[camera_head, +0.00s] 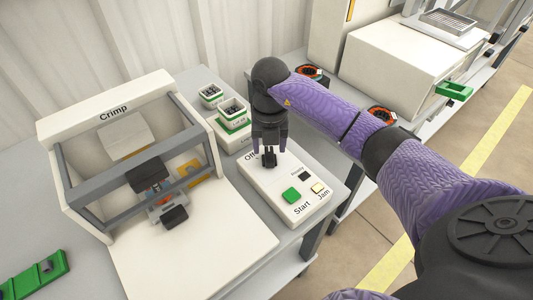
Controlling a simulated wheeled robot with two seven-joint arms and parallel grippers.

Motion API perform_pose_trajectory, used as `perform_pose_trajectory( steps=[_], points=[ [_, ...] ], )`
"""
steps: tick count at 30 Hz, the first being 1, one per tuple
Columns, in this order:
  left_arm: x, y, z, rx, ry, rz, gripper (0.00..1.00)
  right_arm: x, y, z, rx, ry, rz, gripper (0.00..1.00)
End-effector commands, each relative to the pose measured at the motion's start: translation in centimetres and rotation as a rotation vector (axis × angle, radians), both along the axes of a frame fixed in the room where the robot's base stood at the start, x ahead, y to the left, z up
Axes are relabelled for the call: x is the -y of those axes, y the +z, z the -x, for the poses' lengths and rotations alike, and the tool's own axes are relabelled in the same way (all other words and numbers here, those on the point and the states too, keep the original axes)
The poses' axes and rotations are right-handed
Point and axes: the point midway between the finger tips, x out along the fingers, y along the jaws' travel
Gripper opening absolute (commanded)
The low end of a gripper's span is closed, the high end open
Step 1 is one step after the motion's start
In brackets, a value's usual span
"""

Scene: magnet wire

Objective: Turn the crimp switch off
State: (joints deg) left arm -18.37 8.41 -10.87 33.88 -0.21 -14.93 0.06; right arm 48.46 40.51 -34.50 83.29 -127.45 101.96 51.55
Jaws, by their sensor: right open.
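The crimp machine (246,256) is a white unit marked "Crimp" on the left, with a grey frame. To its right is a white control panel (258,185) with a green Start button (291,195), a pale Jam button (318,188) and a dark Ready light (304,175). A black switch (269,158) stands at the panel's far end beside the "Off" label. My right gripper (270,154) points down over this switch, open, with its fingers around or very close to it. Contact cannot be told. The left gripper is not in view.
White and green bins (233,110) of small parts stand behind the panel. A green tray (34,275) lies at the front left. Orange-and-black coils (381,115) and a white machine (395,75) are at the right. A corrugated wall closes the back.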

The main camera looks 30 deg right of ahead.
Motion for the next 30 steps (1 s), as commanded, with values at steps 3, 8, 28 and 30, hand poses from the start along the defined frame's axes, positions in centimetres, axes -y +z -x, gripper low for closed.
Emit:
perform_pose_trajectory(
  steps=[3,8,28,30],
  points=[
    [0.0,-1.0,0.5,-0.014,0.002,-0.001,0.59,0.0,-2.2,0.0,-0.003,-0.001,-0.001,0.65],
    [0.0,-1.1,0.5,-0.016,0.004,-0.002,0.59,0.0,-2.8,0.0,-0.001,-0.001,0.001,0.65],
    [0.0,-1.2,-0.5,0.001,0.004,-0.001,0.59,0.0,-2.6,0.0,0.000,0.000,0.000,0.00],
    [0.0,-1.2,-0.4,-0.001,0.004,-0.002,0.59,0.0,-2.6,0.0,0.000,0.003,0.000,0.00]
  ],
)
